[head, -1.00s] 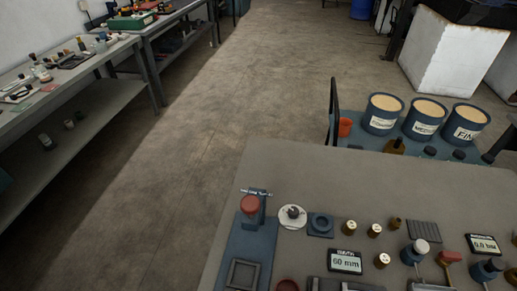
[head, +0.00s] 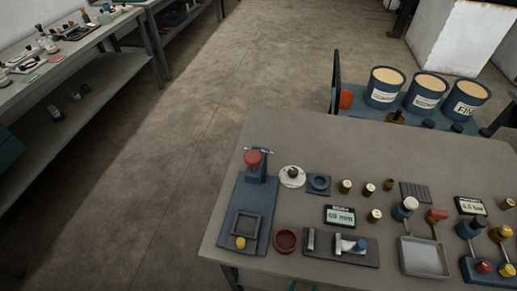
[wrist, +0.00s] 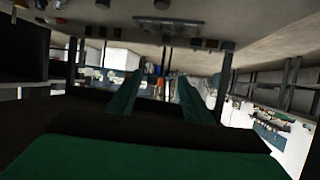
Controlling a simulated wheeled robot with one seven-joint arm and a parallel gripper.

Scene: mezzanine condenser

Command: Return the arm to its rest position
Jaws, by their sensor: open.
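My gripper (wrist: 160,84) shows in the wrist view as two green fingers standing apart, with nothing between them. My arm and gripper do not show in the head view. The wrist view is dim and seems turned over, with what looks like a table surface along its top edge. The fingers touch nothing that I can see. The rest position itself is not marked in either view.
A grey worktable (head: 290,125) at the lower right bears a blue fixture (head: 238,215), a red dish (head: 286,240), a grey tray (head: 425,256) and a display (head: 340,215). Three labelled tubs (head: 427,92) stand behind it. A bench (head: 85,75) lines the left; floor between is clear.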

